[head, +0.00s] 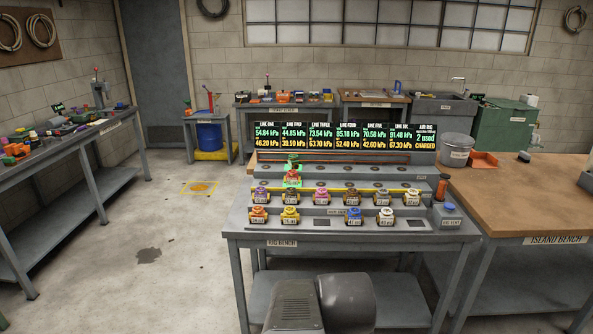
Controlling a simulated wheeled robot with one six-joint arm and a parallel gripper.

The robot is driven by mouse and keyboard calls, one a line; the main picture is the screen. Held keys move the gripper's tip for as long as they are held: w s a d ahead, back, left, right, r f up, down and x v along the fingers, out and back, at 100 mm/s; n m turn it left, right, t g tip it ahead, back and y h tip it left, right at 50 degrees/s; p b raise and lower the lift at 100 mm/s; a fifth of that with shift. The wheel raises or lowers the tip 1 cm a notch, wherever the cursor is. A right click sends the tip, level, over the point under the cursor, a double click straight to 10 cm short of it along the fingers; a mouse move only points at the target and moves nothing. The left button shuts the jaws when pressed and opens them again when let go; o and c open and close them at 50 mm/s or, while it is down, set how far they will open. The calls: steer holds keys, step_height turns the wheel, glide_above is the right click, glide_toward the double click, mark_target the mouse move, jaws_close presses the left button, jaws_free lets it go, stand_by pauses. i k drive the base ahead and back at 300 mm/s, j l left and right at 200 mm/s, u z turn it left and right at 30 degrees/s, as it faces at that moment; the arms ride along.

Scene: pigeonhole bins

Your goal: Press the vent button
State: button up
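A blue button (449,208) sits on a small grey box at the right end of the rig bench (282,243). The box has a small label on its front that seems to read as a vent label, but it is too small to be sure. The button's top shows and nothing touches it. My gripper is not in view. Grey rounded parts of my own body show at the bottom centre, in front of the bench and well apart from the button.
Several coloured valve-like fittings (321,197) stand in rows on the bench, below lit pressure displays (307,135). An orange-red cylinder (441,187) stands just behind the button. The wooden island bench (530,200) adjoins at right. Open floor (150,230) lies at left.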

mark_target(450, 206)
steer(key=z, duration=1.15)
